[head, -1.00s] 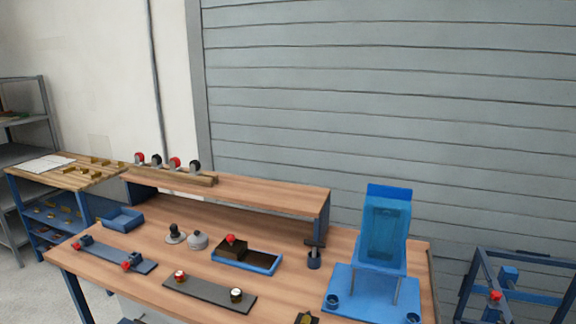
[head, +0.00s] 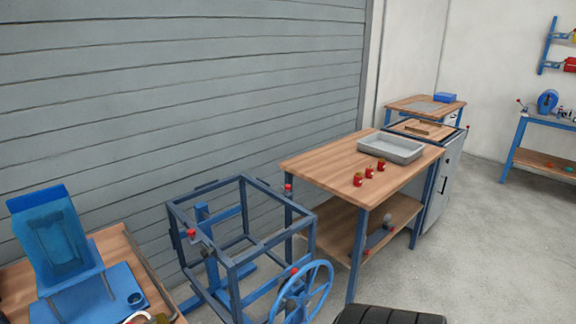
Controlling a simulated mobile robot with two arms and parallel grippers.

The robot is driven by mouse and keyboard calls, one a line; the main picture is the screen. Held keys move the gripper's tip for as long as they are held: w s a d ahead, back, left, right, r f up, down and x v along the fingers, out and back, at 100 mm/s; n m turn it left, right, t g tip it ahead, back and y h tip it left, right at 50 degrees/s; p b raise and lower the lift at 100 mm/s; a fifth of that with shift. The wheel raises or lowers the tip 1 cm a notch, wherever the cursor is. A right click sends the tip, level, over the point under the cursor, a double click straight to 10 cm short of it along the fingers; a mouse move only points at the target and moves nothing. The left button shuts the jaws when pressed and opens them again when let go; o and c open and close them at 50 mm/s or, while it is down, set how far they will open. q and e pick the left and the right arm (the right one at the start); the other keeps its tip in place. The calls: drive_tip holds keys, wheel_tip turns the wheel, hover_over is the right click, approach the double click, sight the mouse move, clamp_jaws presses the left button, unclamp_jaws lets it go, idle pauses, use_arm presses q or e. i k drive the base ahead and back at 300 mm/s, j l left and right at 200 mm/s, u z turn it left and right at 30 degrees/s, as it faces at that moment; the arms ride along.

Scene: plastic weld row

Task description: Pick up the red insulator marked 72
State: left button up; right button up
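Three small red pieces stand in a slanting row on a wooden-topped table right of centre in the head view: a near one (head: 358,180), a middle one (head: 369,171) and a far one (head: 381,164). They look like the red insulators, but any marking is too small to read, so I cannot tell which is 72. They stand apart from each other, near the table's right side. Neither of my grippers is in view.
A grey tray (head: 391,148) lies behind the red pieces on the wooden table (head: 322,162). A blue frame (head: 240,234) with a handwheel (head: 303,294) stands left of the table. A black ribbed object (head: 392,316) shows at the bottom edge. Floor is clear at right.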

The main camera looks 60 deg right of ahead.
sight(369, 172)
drive_tip(key=z, duration=2.6)
drive_tip(key=i+l+u, duration=0.1)
drive_tip(key=i+l, duration=0.2)
drive_tip(key=i+l+u, duration=0.1)
drive_tip(key=i+l, duration=0.15)
drive_tip(key=l, duration=0.2)
